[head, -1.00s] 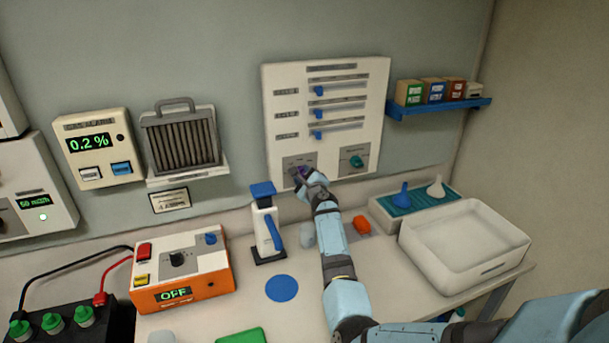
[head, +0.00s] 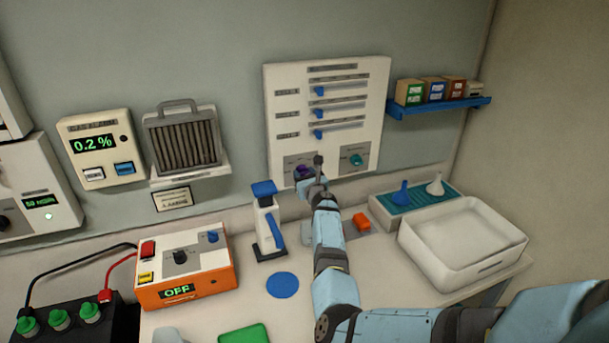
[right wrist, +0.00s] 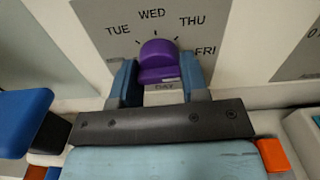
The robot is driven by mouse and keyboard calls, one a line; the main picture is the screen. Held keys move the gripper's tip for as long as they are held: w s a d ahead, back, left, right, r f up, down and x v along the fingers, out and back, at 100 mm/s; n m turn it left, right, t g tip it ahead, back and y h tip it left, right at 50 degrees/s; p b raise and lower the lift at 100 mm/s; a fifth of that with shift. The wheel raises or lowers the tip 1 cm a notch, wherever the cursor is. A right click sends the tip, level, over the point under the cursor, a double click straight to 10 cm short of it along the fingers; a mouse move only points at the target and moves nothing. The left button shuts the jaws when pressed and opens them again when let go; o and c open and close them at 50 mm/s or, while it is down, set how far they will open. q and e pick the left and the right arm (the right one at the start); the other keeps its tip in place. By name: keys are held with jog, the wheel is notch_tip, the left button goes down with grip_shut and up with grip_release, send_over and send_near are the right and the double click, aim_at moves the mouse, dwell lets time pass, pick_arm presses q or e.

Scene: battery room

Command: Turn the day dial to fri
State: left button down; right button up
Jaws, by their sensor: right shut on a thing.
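The purple day dial (right wrist: 158,55) sits on a grey plate (right wrist: 112,20) printed TUE, WED, THU and FRI, with DAY below it. My right gripper (right wrist: 158,78) has one blue finger on each side of the dial and is shut on it. I cannot make out a pointer mark, so the selected day is unclear. In the head view, the dial (head: 304,170) is partly hidden behind my right gripper (head: 309,176), low on the white wall panel (head: 275,110). My left gripper is not in view.
A teal dial (head: 355,160) sits to the right on the same panel, below several blue sliders. An orange block (head: 361,221) and a white basin (head: 465,262) are to the right.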

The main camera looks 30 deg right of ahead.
jog(key=shift+m, duration=0.4)
jog(key=o, duration=0.9)
jog(key=shift+a, duration=0.1)
